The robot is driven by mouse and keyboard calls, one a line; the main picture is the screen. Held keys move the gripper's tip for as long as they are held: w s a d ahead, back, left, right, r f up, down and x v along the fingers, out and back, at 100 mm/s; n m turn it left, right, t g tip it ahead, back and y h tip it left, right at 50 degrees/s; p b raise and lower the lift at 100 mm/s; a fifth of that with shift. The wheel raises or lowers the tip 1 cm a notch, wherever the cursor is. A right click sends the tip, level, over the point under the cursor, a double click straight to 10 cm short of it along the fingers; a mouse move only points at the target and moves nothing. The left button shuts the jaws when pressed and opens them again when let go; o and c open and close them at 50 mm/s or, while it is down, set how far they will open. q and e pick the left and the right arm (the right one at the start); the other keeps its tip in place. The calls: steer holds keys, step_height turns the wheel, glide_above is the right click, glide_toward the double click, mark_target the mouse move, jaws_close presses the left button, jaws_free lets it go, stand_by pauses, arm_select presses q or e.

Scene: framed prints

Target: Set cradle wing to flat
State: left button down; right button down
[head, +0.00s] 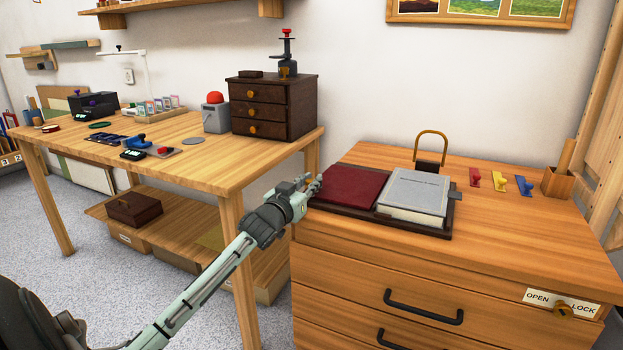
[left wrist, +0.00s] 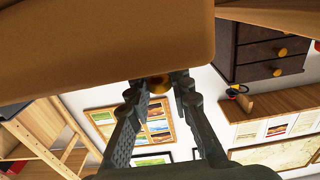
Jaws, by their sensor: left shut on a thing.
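The book cradle (head: 400,228) is a dark tray on top of the drawer cabinet. Its left wing is a dark red panel (head: 350,187) that lies low, close to level; I cannot tell any slight tilt. A grey book (head: 414,193) lies on the cradle's right side. My left gripper (head: 316,184) is at the wing's left edge. In the left wrist view its fingers (left wrist: 160,82) are closed around a small brass-coloured knob (left wrist: 156,84), under a broad brown surface. The knob is hidden in the head view. My right gripper is out of view.
A brass-coloured loop handle (head: 431,148) stands behind the cradle. Red, yellow and blue pieces (head: 499,182) and a wooden cup (head: 557,184) are to its right. A workbench (head: 190,160) with a dark drawer chest (head: 272,106) stands left. The cabinet's front right top is clear.

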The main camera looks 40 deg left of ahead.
arm_select(q)
steer(key=shift+f, duration=0.25)
steer(key=c, duration=1.5)
jaws_free()
steer(key=shift+c, duration=0.2)
steer(key=shift+o, duration=0.9)
steer(key=shift+r, duration=0.1)
steer(key=v, duration=1.2)
